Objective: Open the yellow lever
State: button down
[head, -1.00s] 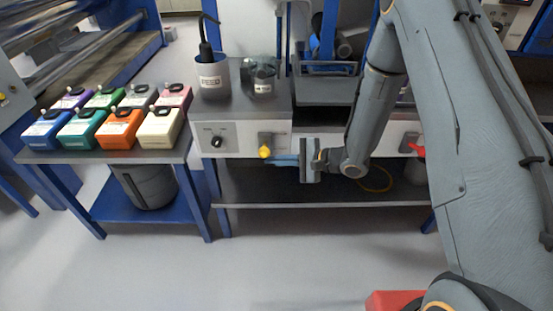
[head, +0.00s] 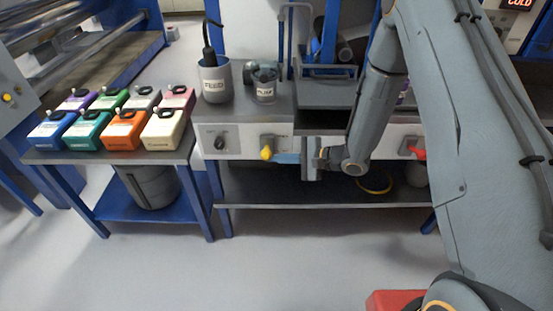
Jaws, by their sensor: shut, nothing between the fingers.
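The yellow lever (head: 266,154) is on the front panel of the white-fronted machine, on a dark mount right of a black knob. My gripper (head: 278,158) is just right of the lever, its light blue fingers pointing left at it. The fingers are shut with nothing between them. Their tips are very close to the lever; I cannot tell whether they touch it.
A red lever (head: 417,153) is farther right on the same panel. A black knob (head: 219,143) is to the left. The FEED cup (head: 214,84) and a smaller dark cup (head: 264,88) stand above. Coloured containers (head: 123,131) stand on the left table.

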jog(key=shift+w+r, duration=0.25)
jog(key=shift+r, duration=0.05)
notch_tip(320, 180, down, 4)
jog(key=d+b, duration=0.2)
jog(key=d+r, duration=0.4)
jog(key=d, duration=0.3)
jog(key=shift+s+d+r+b, duration=0.15)
jog(key=shift+d+r+b, duration=0.1)
jog(key=shift+b, duration=0.2)
